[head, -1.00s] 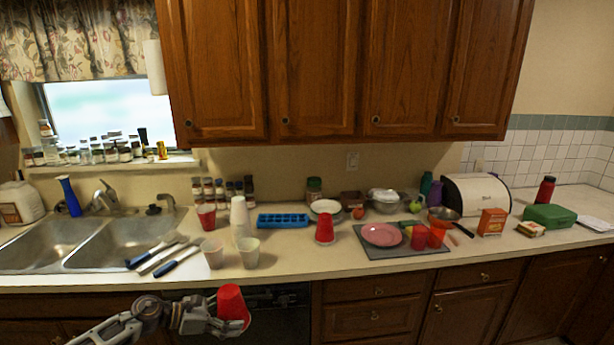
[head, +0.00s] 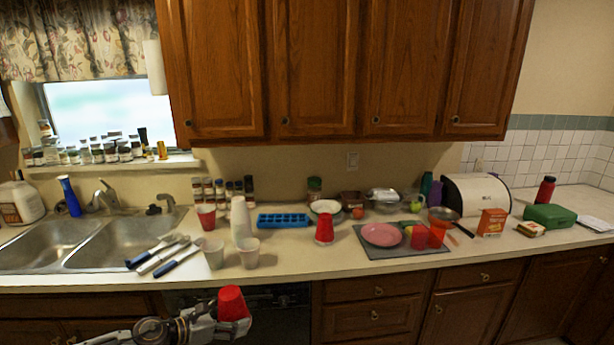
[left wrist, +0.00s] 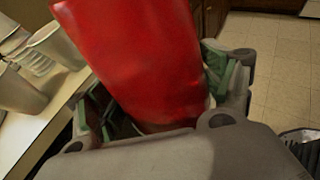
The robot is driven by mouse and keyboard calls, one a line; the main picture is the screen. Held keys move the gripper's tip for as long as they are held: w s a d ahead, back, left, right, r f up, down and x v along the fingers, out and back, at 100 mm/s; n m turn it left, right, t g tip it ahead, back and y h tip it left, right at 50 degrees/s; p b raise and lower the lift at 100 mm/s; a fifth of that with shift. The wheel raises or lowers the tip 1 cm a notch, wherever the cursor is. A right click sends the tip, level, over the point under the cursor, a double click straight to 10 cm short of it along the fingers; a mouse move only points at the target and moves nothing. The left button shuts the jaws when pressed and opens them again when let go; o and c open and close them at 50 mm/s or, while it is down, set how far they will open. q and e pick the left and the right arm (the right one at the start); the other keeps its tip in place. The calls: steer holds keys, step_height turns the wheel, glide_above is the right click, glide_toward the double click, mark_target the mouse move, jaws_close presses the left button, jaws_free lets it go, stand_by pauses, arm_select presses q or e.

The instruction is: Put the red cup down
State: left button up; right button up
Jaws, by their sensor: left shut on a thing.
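A red cup (head: 233,302) is held in my left gripper (head: 226,322), in front of and below the counter's front edge in the head view. In the left wrist view the red cup (left wrist: 140,60) fills the middle, between the green-padded fingers of the left gripper (left wrist: 160,105), which are shut on it. The cup looks upside down, its narrow end up, and slightly tilted in the head view. It is clear of the counter (head: 310,262). My right gripper is not in view.
Two white cups (head: 248,253) stand near the front edge, with a white cup stack (head: 240,218) behind. Brush-like utensils (head: 165,255) lie left, by the sink (head: 120,240). Bare counter lies between.

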arm_select(q)
steer(key=shift+s+a+f+n+t+y, duration=0.15)
steer(key=shift+s+a+n+t+y, duration=0.35)
steer(key=shift+n+y, duration=0.2)
steer(key=shift+s+a+f+n+t+y, duration=0.15)
steer(key=shift+s+a+n+t+y, duration=0.2)
steer(key=shift+s+n+t+y, duration=0.35)
steer(key=shift+a+n, duration=0.15)
steer(key=shift+n, duration=0.15)
steer(key=shift+s+a+f+n+t+y, duration=0.25)
steer(key=shift+s+a+n+y, duration=0.15)
steer(key=shift+s+y, duration=0.1)
steer(key=shift+s+a+f+n+t+y, duration=0.15)
steer(key=shift+s+a+f+n+y, duration=0.05)
steer(key=shift+s+a+n+y, duration=0.25)
steer(key=shift+s+a+f+n+t+y, duration=0.15)
steer(key=shift+s+a+f+n+y, duration=0.15)
steer(key=shift+s+a+n+y, duration=0.5)
steer(key=shift+s+a+f+n+t+y, duration=0.1)
steer(key=shift+s+a+f+n+y, duration=0.25)
steer(key=shift+s, duration=0.8)
steer(key=shift+s+a+f+n+t+y, duration=0.15)
steer(key=shift+s+a+f+n+y, duration=0.2)
steer(key=shift+s+a+y, duration=0.5)
steer(key=shift+n+y, duration=0.45)
steer(key=shift+n, duration=0.1)
steer(key=shift+s+d+r, duration=0.1)
steer(key=shift+d, duration=3.4)
steer(key=shift+r, duration=0.1)
